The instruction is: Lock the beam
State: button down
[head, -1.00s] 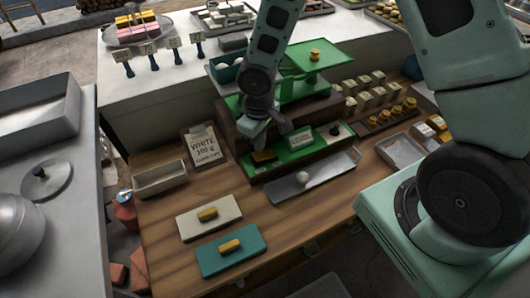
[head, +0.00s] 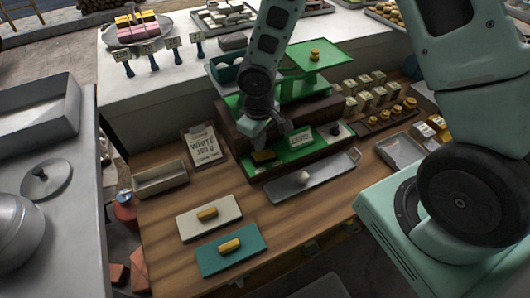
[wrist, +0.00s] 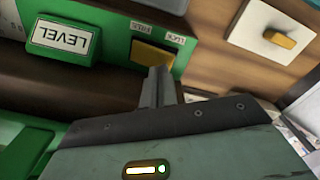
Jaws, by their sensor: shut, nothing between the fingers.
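The green balance (head: 305,88) stands on a dark wooden block at the back of the wooden table. Its front green panel carries a LEVEL plate (head: 301,139), also in the wrist view (wrist: 62,40), and a yellow lock piece (head: 263,156). In the wrist view the yellow piece (wrist: 152,56) sits below small FREE and LOCK labels, which appear upside down. My gripper (head: 283,126) is shut and empty above the panel. In the wrist view its fingertips (wrist: 160,75) overlap the yellow piece's lower edge; I cannot tell whether they touch it.
A metal tray (head: 330,178) with a white knob-like piece lies in front of the balance. A white card (head: 205,146), an open box (head: 160,178), a white pad (head: 190,228) and a teal pad (head: 215,262) are on the left. Brass weights (head: 393,116) stand on the right.

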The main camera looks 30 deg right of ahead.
aim_at(259, 156)
jog(key=shift+f+b, duration=1.3)
jog(key=shift+f, duration=0.1)
dwell(0.5)
jog(key=shift+r, duration=0.1)
jog(key=shift+r+p, duration=3)
jog(key=shift+r, duration=0.5)
jog(key=shift+s+a+b, duration=0.15)
jog(key=shift+b, duration=0.25)
jog(key=s+a+r+n+b, duration=0.1)
jog(key=s+a+r+b, duration=0.1)
jog(key=s+b, duration=0.4)
jog(key=s+a+r+b, duration=0.3)
jog(key=s+b, duration=0.3)
jog(key=s, duration=0.7)
jog(key=shift+s+a+r+n+y, duration=0.15)
jog(key=shift+s+a+n+y, duration=0.15)
jog(key=shift+s+a+n, duration=0.15)
